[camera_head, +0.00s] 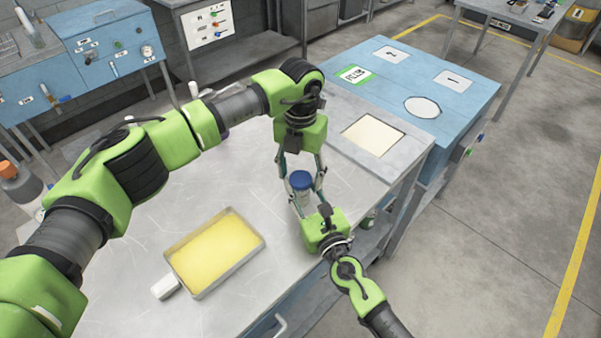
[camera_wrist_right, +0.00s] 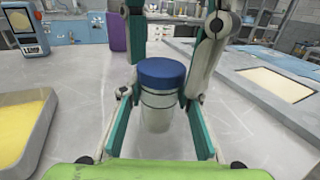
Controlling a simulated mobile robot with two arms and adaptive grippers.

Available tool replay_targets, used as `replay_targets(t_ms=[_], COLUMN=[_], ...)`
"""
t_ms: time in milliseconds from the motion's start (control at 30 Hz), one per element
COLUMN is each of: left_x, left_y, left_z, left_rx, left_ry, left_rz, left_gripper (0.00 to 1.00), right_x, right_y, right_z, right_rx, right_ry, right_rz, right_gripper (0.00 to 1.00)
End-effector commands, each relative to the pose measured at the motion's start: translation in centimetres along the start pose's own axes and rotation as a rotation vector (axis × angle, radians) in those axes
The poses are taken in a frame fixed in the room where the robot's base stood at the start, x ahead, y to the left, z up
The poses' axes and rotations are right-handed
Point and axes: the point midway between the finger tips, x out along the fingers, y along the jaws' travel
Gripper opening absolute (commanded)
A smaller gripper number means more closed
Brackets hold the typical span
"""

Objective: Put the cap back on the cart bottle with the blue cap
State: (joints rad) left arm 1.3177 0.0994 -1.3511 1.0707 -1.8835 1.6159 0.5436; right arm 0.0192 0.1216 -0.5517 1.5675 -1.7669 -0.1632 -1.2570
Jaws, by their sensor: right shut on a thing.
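The bottle (camera_wrist_right: 158,112) is pale and translucent and stands upright on the metal cart top. Its blue cap (camera_head: 300,180) is on its top, level as far as I see; whether it is fully seated I cannot tell. My right gripper (camera_head: 306,195) reaches in low from the front and is shut on the bottle body, one finger on each side. My left gripper (camera_head: 302,170) points down from above. Its fingers are spread on either side of the cap, wider than it. The fingers hide parts of the bottle in the head view.
A tray with yellow contents (camera_head: 193,291) lies left of the bottle. A grey panel with a pale inset (camera_head: 354,151) and a blue bench (camera_head: 452,101) stand to the right. An orange-capped bottle (camera_head: 20,185) is at the far left. Bare metal surface surrounds the bottle.

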Motion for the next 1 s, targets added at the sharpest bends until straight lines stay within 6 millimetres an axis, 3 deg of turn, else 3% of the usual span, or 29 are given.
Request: replay_targets(t_ms=[267, 633, 1000], left_x=[-0.2, -4.3, -5.0], left_y=[0.0, 0.0, 0.0], left_z=[0.0, 0.0, 0.1], left_rx=[0.000, 0.001, 0.000], left_ry=[-0.001, -0.002, -0.001], left_rz=[0.000, 0.000, 0.000], left_gripper=[0.55, 0.55, 0.58], right_x=[0.0, 0.0, 0.0], right_y=[0.0, 0.0, 0.0], right_z=[0.0, 0.0, 0.0], right_rx=[0.000, 0.000, 0.000], right_ry=[0.000, 0.000, 0.000], right_rz=[0.000, 0.000, 0.000], right_gripper=[0.00, 0.00, 0.00])
